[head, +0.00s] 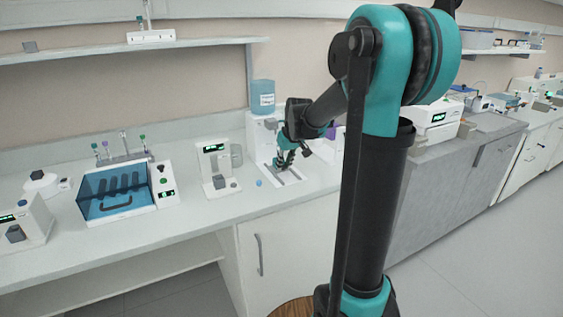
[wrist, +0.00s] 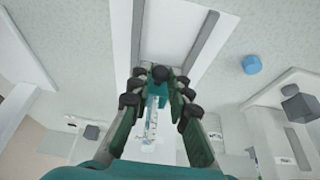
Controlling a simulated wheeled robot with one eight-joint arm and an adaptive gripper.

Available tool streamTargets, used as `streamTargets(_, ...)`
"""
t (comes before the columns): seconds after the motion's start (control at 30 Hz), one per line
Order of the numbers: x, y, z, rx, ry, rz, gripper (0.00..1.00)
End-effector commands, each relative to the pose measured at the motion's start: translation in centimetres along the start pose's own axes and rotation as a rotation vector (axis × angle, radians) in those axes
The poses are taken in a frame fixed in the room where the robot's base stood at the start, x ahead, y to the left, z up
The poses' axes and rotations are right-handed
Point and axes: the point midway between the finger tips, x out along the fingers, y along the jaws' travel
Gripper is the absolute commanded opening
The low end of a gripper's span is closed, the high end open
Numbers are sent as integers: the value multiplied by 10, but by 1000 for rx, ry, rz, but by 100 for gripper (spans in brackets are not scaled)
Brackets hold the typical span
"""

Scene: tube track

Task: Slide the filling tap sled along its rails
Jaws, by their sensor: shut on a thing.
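The white base plate with two grey rails (head: 287,177) lies on the counter in front of a white dispenser (head: 258,132) topped by a blue bottle (head: 263,97). The rails (wrist: 204,42) run toward the top in the wrist view. My gripper (head: 286,160) is down over the rails, in front of the dispenser. The fingers hide most of the sled. A clear, marked tube-like part (wrist: 152,122) shows between the fingers.
A small blue cap (head: 259,183) lies on the counter left of the rails; it also shows in the wrist view (wrist: 251,64). A white device with a green display (head: 215,168) stands further left, beyond it a blue-lidded box (head: 118,190). The counter in front of the rails is bare.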

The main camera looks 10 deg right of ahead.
Motion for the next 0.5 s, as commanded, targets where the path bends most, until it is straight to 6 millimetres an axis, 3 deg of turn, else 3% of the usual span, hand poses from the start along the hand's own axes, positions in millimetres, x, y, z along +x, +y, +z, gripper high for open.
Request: streamTargets(0.5,-24,1,56,2,1,1,0)
